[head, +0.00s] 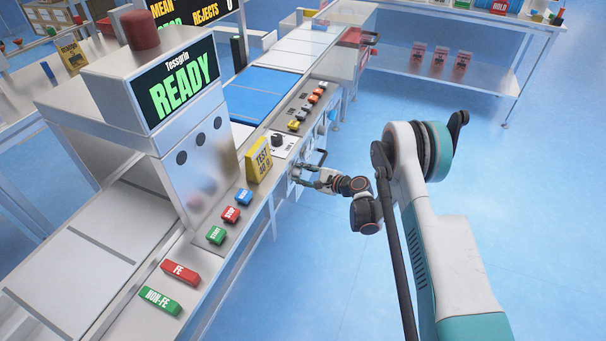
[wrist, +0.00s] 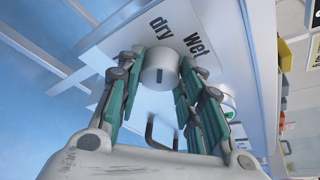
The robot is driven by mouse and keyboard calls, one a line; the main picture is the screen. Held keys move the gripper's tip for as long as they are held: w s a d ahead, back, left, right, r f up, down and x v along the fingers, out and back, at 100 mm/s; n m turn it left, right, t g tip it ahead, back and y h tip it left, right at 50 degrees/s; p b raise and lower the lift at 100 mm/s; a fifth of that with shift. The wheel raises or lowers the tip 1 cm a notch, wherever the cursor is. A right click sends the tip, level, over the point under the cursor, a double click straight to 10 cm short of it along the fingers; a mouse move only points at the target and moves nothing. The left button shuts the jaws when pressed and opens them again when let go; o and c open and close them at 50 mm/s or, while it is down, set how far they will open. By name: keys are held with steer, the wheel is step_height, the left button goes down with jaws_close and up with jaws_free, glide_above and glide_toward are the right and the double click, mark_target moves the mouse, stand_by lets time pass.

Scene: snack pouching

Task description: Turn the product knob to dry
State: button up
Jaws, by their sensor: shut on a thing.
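The product knob (wrist: 158,75) is a round white-grey knob with a short dark mark on its face, seen in the wrist view. It sits on a white plate (wrist: 125,40) printed "dry" at the top middle and "wet" to the right of that. The mark stands nearly upright in the picture; I cannot tell which word it lines up with. My gripper (wrist: 158,85) is shut on the knob, with its green-sided fingers on both sides of it. In the head view my gripper (head: 304,172) is at the machine's front side and the knob cannot be made out.
A dark U-shaped handle (wrist: 162,132) shows close to the fingers. Above my gripper, the machine's ledge carries a black knob (head: 277,139), a yellow test block (head: 259,160) and several coloured buttons. The screen (head: 180,82) reads READY.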

steer(key=shift+n, duration=0.4)
steer(key=shift+t, duration=0.4)
steer(key=o, duration=1.1)
steer(key=shift+c, duration=0.2)
